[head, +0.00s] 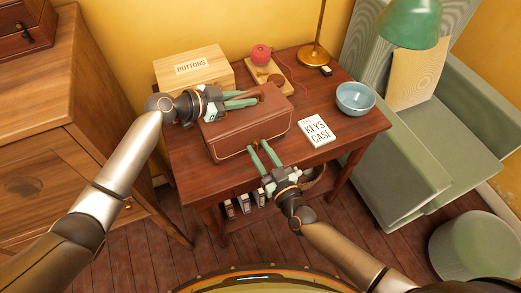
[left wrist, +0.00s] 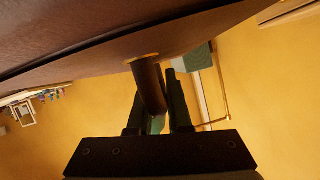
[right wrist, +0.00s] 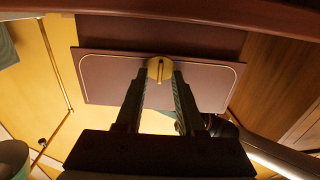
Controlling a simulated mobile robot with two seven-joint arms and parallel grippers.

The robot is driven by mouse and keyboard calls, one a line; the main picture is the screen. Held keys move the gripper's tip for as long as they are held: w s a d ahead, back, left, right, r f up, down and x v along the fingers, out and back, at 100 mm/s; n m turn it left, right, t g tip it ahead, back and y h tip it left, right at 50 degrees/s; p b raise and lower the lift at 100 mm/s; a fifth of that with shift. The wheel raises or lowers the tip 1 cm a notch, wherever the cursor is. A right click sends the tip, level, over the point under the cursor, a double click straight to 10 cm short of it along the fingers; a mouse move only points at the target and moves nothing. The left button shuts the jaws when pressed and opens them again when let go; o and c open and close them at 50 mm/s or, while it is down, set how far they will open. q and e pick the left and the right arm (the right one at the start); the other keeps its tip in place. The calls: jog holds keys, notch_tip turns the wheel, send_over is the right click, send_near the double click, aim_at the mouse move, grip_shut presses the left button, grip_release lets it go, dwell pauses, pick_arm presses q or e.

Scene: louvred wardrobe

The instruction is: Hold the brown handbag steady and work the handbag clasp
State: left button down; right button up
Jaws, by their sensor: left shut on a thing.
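The brown handbag (head: 232,138) stands on the desk in the head view, its top towards my left gripper. My left gripper (head: 250,98) is at the bag's top, its fingers shut on the brown handle (left wrist: 150,86), which shows between them in the left wrist view. The round gold clasp (right wrist: 160,69) is on the bag's front panel (right wrist: 105,78). My right gripper (head: 260,147) is in front of the bag. Its fingertips are open, one on each side of the clasp; whether they touch it I cannot tell.
On the desk (head: 345,140) are a buttons box (head: 190,70), a red round object (head: 260,54) on a small board, a brass lamp (head: 315,55), a blue bowl (head: 355,97) and a "Keys Case" card (head: 318,131). A green armchair (head: 400,150) stands right, a wooden cabinet (head: 70,110) left.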

jog(key=shift+c, duration=0.2)
grip_shut()
jog(key=shift+m, duration=0.3)
jog(key=m, duration=0.3)
jog(key=shift+d+m, duration=0.1)
jog(key=shift+m, duration=0.2)
jog(key=m, duration=0.4)
jog(key=shift+f, duration=0.1)
jog(key=m, duration=0.5)
jog(key=shift+d+f, duration=0.1)
jog(key=m, duration=0.4)
jog(key=shift+m, duration=0.3)
jog(key=shift+f, duration=0.1)
